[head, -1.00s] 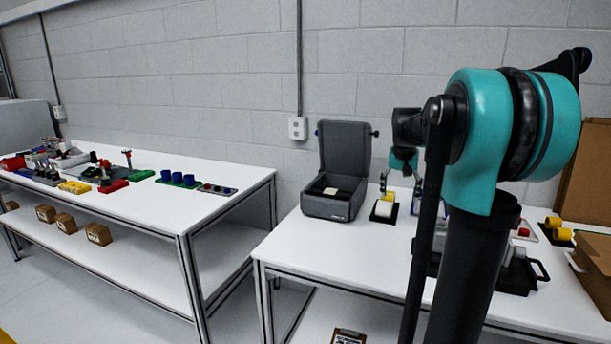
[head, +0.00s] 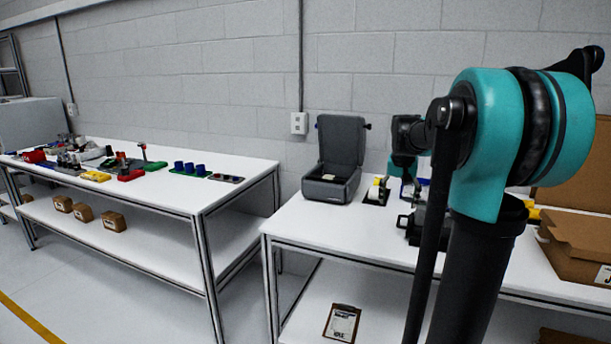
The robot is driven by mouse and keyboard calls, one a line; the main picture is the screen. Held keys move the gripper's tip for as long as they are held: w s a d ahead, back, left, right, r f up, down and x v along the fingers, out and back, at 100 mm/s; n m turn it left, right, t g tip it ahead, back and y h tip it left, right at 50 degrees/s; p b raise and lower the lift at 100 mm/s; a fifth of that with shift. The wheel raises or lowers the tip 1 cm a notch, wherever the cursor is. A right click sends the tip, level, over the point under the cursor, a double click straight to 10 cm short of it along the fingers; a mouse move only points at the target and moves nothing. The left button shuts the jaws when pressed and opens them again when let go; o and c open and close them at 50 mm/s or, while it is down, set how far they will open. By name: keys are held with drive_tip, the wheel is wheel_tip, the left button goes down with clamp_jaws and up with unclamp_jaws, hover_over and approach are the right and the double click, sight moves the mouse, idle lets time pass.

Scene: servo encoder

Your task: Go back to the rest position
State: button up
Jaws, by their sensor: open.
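My arm fills the right of the head view, with a large teal joint and a black link in front. Its far end, a smaller black and teal wrist, shows just left of that link. My gripper (head: 408,186) hangs below the wrist, small and partly hidden by the arm. It is open, and I see nothing held in it. It is above the right white table (head: 295,222), to the right of a grey open-lidded box (head: 330,188).
A yellow-and-white item (head: 377,191) stands by the box, and a black case (head: 408,226) is partly behind my arm. Cardboard boxes (head: 580,250) sit at the right. The left table (head: 215,170) holds coloured parts. A clipboard (head: 341,322) lies on the lower shelf. Floor is clear at left.

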drive_tip(key=s+a+f+n, duration=0.2)
drive_tip(key=s+a+f, duration=0.3)
drive_tip(key=s+f, duration=0.6)
drive_tip(key=s+a+f+n+t+y, duration=0.1)
drive_tip(key=s+a+f, duration=0.4)
drive_tip(key=s+f, duration=0.6)
drive_tip(key=s+n, duration=0.1)
drive_tip(key=s, duration=0.4)
drive_tip(key=shift+s+a+f, duration=0.15)
drive_tip(key=shift+s+f, duration=0.05)
drive_tip(key=shift+s, duration=0.1)
